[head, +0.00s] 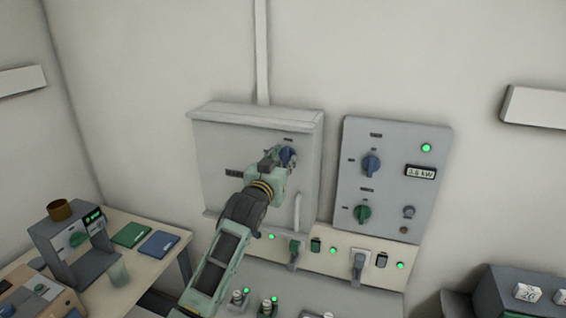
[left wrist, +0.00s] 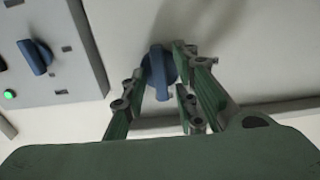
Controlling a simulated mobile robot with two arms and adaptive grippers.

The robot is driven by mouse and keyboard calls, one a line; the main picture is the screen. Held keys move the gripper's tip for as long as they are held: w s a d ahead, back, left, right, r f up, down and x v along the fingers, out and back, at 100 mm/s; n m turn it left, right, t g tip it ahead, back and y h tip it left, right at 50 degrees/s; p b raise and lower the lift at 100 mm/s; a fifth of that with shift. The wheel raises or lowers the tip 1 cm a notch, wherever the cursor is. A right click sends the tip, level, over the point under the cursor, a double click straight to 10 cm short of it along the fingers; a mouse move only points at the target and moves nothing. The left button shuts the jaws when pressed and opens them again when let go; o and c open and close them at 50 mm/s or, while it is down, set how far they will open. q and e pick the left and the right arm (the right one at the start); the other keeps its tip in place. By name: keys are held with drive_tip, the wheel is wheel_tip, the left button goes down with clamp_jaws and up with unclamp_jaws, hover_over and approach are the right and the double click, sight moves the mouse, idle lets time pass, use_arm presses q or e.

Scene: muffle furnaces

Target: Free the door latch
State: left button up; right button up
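The door latch is a blue knob (head: 289,155) on the upper right of the grey wall cabinet's door (head: 222,160). My left gripper (head: 274,158) is right at the knob in the head view and hides part of it. In the left wrist view the blue knob (left wrist: 158,70) sits between the spread fingers of my left gripper (left wrist: 150,88). The fingers are apart, the right one close to the knob and the left one clear of it. Whether either touches the knob I cannot tell. My right gripper is not in view.
Right of the cabinet is a grey panel (head: 390,215) with a blue knob (head: 371,164), a green knob (head: 362,213) and a display. A cabinet handle (head: 297,212) and a socket strip (head: 340,262) lie below. A side table (head: 172,226) stands at left.

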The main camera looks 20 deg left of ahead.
use_arm(q)
drive_tip(key=shift+s, duration=0.1)
drive_tip(key=shift+s, duration=0.25)
drive_tip(key=s, duration=1.1)
drive_tip(key=shift+s+a, duration=0.15)
drive_tip(key=shift+a, duration=0.05)
